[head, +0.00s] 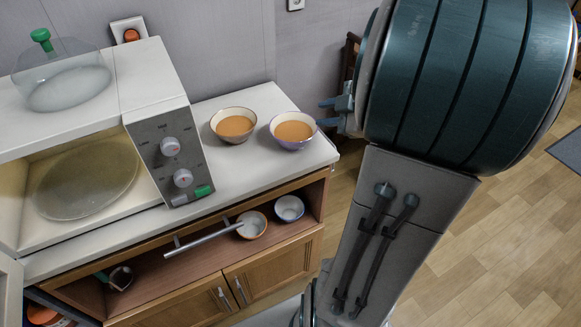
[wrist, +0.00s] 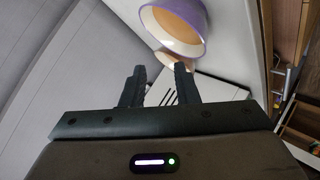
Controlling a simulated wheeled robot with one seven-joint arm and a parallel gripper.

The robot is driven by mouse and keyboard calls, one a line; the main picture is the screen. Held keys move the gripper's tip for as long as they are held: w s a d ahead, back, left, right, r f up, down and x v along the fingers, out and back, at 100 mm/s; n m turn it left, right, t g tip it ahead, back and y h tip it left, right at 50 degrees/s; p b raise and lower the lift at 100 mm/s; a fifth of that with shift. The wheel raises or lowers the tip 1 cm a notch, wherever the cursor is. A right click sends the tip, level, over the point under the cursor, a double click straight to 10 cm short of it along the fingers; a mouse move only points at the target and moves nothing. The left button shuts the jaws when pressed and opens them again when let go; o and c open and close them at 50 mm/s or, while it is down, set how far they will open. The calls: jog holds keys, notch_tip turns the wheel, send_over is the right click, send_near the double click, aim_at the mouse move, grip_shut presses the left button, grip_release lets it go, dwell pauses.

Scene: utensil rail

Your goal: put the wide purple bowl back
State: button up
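The wide purple bowl (head: 293,142) stands upright on the white counter (head: 262,99) near its right end, with orange-brown contents inside. Its purple outer wall (wrist: 178,46) also shows in the wrist view, beyond my fingertips. My gripper (head: 323,112) is at the right of the bowl, close to its rim. In the wrist view my gripper (wrist: 160,70) has its two fingers apart with nothing seen between them. I cannot tell whether a finger touches the bowl.
A cream bowl (head: 229,138) with similar contents stands just left of the purple one. A microwave (head: 170,150) with its door open fills the counter's left. Below, a shelf holds an orange-sided bowl (head: 252,226) and a blue-sided bowl (head: 289,208).

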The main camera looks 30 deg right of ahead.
jog(key=w+r+m+t+h, duration=0.2)
jog(key=w+r+m+h, duration=0.3)
jog(key=s+a+f+m+g, duration=0.4)
jog(key=s+a+g, duration=0.1)
jog(key=s+a, duration=0.4)
jog(key=s+a+f+m+g, duration=0.4)
jog(key=s+a+g, duration=0.1)
jog(key=s+a, duration=0.4)
jog(key=shift+a+f+m, duration=0.15)
jog(key=shift+a+m, duration=0.25)
jog(key=shift+a, duration=0.1)
jog(key=shift+w, duration=0.1)
